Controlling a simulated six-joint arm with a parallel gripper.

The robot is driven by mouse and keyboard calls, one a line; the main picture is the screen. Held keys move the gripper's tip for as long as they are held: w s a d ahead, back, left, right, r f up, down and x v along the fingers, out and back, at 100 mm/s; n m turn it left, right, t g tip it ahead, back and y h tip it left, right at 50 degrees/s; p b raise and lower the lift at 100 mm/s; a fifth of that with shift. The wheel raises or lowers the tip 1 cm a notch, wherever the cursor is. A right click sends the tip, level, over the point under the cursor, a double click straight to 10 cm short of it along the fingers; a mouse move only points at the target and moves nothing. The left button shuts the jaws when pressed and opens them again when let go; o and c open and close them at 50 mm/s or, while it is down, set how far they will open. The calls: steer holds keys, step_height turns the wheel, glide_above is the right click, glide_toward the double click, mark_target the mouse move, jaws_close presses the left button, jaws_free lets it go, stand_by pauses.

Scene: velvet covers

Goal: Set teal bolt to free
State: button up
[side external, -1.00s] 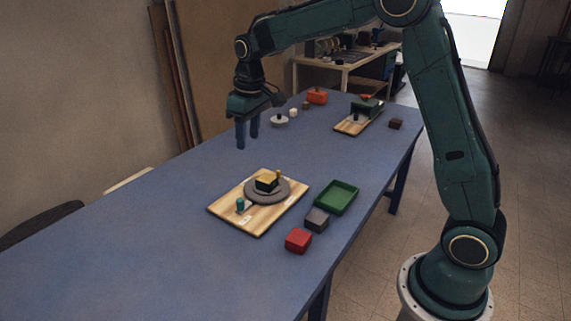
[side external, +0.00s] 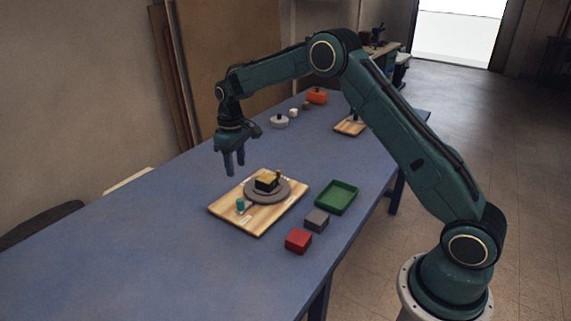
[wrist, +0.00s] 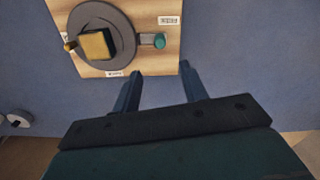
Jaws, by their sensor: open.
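The teal bolt (side external: 240,206) is a small knob near the front left edge of a wooden board (side external: 258,226). In the wrist view the teal bolt (wrist: 159,41) sits on a short grey bar beside a round grey disc (wrist: 127,32). The disc carries a yellow-topped dark block (wrist: 97,45) and a small brass knob (wrist: 70,46). White labels lie on the board, too small to read. My gripper (side external: 234,172) is open and empty, above the table just behind and left of the board. Its two fingers (wrist: 160,77) point toward the board's edge in the wrist view.
A green tray (side external: 337,197), a grey block (side external: 316,220) and a red block (side external: 298,240) stand right of the board. A white lidded pot (side external: 279,121), an orange box (side external: 317,96) and another board (side external: 350,127) are farther back. The table's left front is clear.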

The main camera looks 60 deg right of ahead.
mark_target(239, 200)
step_height(239, 200, down, 14)
steer(key=shift+r, duration=0.15)
stand_by(0.6)
jaws_close()
